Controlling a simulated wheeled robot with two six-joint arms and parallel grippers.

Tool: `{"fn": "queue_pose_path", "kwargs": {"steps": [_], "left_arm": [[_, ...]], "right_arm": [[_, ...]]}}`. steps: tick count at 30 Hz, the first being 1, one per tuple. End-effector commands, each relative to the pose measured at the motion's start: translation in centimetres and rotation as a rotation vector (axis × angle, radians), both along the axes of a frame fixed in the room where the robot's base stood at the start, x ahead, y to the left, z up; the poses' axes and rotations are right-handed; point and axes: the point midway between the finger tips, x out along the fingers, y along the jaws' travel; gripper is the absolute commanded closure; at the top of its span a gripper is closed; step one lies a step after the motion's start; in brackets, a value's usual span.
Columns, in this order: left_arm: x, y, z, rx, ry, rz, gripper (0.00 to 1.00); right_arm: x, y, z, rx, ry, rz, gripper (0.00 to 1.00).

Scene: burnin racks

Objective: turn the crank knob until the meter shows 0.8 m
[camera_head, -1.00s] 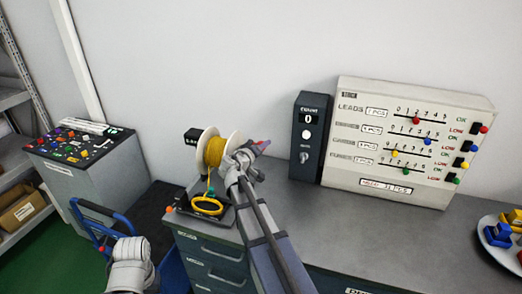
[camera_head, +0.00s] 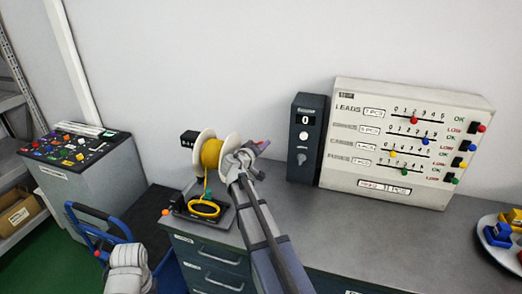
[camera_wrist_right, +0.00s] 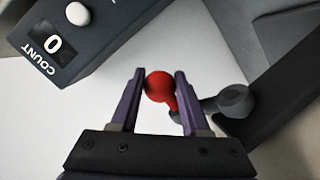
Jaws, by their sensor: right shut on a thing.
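A white-flanged spool of yellow wire (camera_head: 211,154) stands on a dark stand at the left end of the bench. A yellow loop of wire (camera_head: 203,208) lies on the base below it. A small black meter box (camera_head: 189,137) is behind the spool; its reading is too small to tell. My right gripper (camera_head: 262,146) is beside the spool's right flange. In the right wrist view its purple fingers are shut on the red crank knob (camera_wrist_right: 159,86), which joins a grey crank arm (camera_wrist_right: 205,108). My left arm shows at the lower left, its jaws out of view.
A dark counter box (camera_head: 306,137) reading 0 stands against the wall, right of my gripper. A white slider panel (camera_head: 337,171) is beside it. A plate of coloured parts (camera_head: 485,238) is at the right. The bench front between them is clear.

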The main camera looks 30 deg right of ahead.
Motion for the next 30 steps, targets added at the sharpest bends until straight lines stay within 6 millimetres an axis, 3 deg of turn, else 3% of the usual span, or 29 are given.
{"fn": "queue_pose_path", "kwargs": {"steps": [11,24,30], "left_arm": [[0.0,0.0,-0.2,0.0,0.0,0.0,1.0],[0.0,0.0,-2.3,0.0,0.0,0.0,1.0],[0.0,0.0,-2.3,0.0,0.0,0.0,1.0]], "right_arm": [[0.3,0.3,-0.3,0.005,-0.003,0.009,1.0],[1.2,-0.7,-2.4,0.006,-0.003,0.009,1.0],[1.3,-0.8,-2.3,0.005,-0.003,0.009,1.0]]}}
